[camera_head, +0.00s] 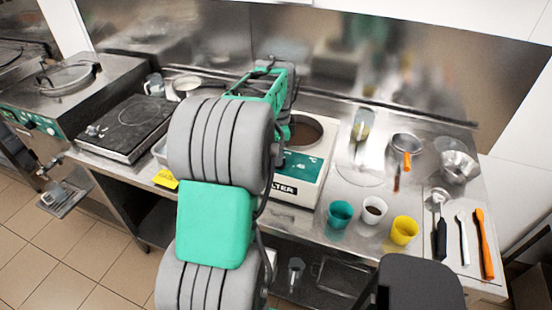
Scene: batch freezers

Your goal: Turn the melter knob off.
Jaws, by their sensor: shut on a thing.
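The melter (318,186) is a white box with a green front panel (304,168), a round dark well on top and lettering ending in "LTER" on its front. My arm covers its left part. My gripper (284,122) reaches down over the left side of the melter from behind my grey and green arm links. It is shut at the hidden left part of the panel, on the melter knob. The fingertips and the knob are hidden behind the arm, so the knob's angle cannot be seen.
A teal cup (340,213), a white cup (373,210) and a yellow cup (404,230) stand right of the melter. Utensils lie on a tray (462,258) further right. Metal bowls (459,166) stand behind. A black hotplate (127,127) is at left.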

